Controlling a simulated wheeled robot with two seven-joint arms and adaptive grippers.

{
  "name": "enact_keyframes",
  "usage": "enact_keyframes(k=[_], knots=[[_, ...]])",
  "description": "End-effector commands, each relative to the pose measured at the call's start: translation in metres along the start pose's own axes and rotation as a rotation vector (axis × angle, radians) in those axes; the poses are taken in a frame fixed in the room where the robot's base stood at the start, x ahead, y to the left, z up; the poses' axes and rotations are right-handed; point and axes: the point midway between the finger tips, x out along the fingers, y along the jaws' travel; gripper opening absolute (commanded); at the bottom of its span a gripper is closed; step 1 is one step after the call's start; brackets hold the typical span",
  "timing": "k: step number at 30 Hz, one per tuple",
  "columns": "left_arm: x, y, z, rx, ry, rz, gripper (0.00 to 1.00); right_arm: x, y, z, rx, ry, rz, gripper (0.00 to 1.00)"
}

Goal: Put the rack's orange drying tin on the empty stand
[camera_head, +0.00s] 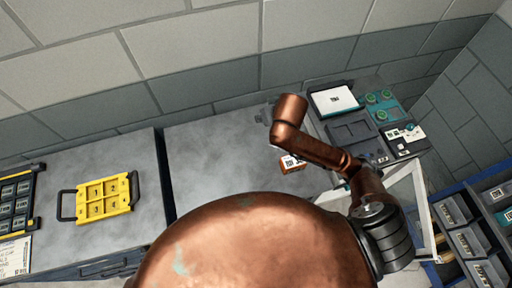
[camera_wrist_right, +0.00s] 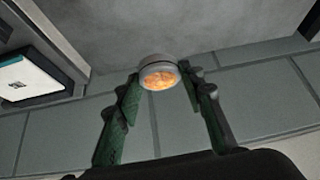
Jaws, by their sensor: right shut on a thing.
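A round grey tin (camera_wrist_right: 158,74) with orange inside its rim sits between the green fingers of my right gripper (camera_wrist_right: 162,84) in the right wrist view. The fingers are shut on it, and it is held against a background of grey bench and wall. In the head view my copper right arm reaches over the bench; its gripper (camera_head: 266,115) barely shows behind the arm, and the tin cannot be made out there. I cannot tell for sure which thing is the empty stand. My left gripper is not in view.
A small orange-brown block (camera_head: 292,164) with a white label lies beside my arm. A yellow handled carrier (camera_head: 104,197) lies at left. At right are a white-topped tray (camera_head: 334,99), green round items (camera_head: 380,97) and bins (camera_head: 468,242). A block wall (camera_head: 200,85) closes the back.

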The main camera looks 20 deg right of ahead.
Motion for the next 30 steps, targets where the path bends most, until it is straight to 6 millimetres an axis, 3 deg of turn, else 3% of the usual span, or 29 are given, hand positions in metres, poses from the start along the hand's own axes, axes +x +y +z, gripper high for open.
enact_keyframes(k=[5, 9, 13, 18, 23, 30], knots=[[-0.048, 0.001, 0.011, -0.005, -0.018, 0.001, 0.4, -0.009, -0.005, 0.027, -0.161, -0.009, -0.099, 0.12], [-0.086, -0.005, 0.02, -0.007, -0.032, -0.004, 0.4, -0.018, -0.016, 0.067, -0.331, -0.011, -0.207, 0.12], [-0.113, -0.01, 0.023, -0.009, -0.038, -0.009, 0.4, -0.031, -0.029, 0.106, -0.467, -0.008, -0.296, 0.12], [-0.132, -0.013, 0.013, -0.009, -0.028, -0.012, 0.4, -0.046, -0.043, 0.143, -0.577, -0.003, -0.37, 0.12], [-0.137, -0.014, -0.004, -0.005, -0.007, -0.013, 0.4, -0.046, -0.051, 0.151, -0.613, 0.003, -0.395, 0.12], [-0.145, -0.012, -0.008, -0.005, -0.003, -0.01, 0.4, -0.003, -0.072, 0.124, -0.615, 0.006, -0.395, 0.12]])
